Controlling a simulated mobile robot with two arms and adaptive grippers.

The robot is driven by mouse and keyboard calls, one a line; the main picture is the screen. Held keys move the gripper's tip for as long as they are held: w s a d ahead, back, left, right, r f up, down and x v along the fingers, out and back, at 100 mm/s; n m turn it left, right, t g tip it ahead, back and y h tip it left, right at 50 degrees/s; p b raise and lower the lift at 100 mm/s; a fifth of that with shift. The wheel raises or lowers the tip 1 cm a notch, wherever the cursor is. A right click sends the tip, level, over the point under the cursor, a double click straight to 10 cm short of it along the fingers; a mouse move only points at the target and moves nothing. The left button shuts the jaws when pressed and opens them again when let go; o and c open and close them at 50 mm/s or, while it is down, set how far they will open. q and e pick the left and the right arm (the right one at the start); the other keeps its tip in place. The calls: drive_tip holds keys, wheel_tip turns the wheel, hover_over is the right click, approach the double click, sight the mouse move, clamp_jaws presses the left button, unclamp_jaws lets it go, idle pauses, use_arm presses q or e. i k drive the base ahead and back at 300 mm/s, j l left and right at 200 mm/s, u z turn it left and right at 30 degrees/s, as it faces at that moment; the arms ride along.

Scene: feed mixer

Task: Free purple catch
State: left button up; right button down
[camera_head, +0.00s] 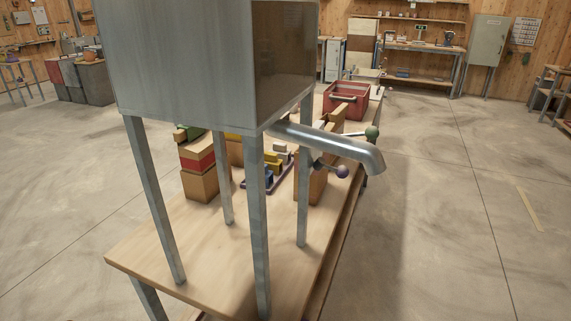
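A small purple knob (342,171) shows on the right side of the table, below the bent metal pipe. A purple bar (279,180) lies among yellow and blue blocks in the middle of the table, partly hidden behind a metal leg. I cannot tell which of these purple parts is the catch, or whether it is engaged. Neither of my grippers shows in the head view.
A large metal box (185,60) on metal legs stands on the wooden table (205,265) and blocks much of the view. Its pipe (335,145) juts past the right edge. Wooden blocks (198,185) and a red crate (347,105) stand behind. Open floor lies to the right.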

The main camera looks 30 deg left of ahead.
sight(341, 172)
drive_tip(key=i+l+u, duration=0.1)
drive_tip(key=u, duration=0.35)
drive_tip(key=i+l+u, duration=0.1)
drive_tip(key=l+u, duration=0.2)
drive_tip(key=u, duration=0.15)
drive_tip(key=l+u, duration=0.25)
drive_tip(key=u, duration=0.2)
drive_tip(key=l+u, duration=0.25)
drive_tip(key=u, duration=0.2)
drive_tip(key=l+u, duration=0.85)
